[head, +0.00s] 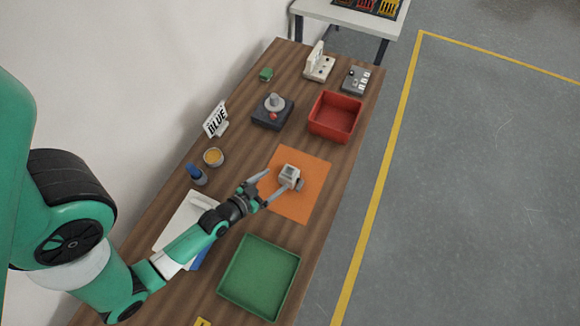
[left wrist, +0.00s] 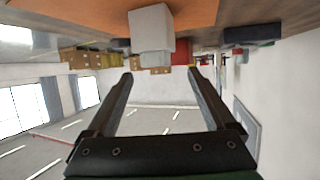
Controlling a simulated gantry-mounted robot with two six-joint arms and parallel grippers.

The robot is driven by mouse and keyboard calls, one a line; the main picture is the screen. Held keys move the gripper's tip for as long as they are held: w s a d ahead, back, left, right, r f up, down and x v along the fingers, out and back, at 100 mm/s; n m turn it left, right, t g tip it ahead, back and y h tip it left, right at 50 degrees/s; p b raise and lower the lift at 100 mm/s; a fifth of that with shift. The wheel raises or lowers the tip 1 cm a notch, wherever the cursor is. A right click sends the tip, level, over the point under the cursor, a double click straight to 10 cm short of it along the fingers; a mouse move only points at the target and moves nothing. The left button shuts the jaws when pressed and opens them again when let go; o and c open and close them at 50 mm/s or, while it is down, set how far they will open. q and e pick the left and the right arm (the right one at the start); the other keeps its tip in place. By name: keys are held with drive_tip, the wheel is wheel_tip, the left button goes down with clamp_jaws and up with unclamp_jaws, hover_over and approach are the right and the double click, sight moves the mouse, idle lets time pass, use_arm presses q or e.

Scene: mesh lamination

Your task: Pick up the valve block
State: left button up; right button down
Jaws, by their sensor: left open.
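The valve block (head: 289,172), a small pale grey block with a rounded grey part, sits on the orange mat (head: 307,198) in the head view. It also shows at the top of the left wrist view (left wrist: 151,28), which is upside down. My left gripper (head: 277,182) is open, with its fingers pointing towards the block. In the left wrist view the space between the two fingers (left wrist: 160,73) is empty, and the block lies beyond the tips. Whether a finger touches it, I cannot tell. My right gripper is not in view.
A green tray (head: 289,259) lies in front of the mat and a red bin (head: 355,124) behind it.

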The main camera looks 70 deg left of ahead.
sight(285, 173)
use_arm(q)
drive_tip(key=x, duration=0.5)
drive_tip(key=shift+w+a, duration=0.15)
drive_tip(key=shift+w, duration=0.15)
drive_tip(key=shift+w+a+f, duration=0.1)
drive_tip(key=shift+w, duration=0.3)
drive_tip(key=b+x, duration=0.3)
drive_tip(key=x, duration=0.1)
drive_tip(key=shift+w, duration=0.25)
clamp_jaws()
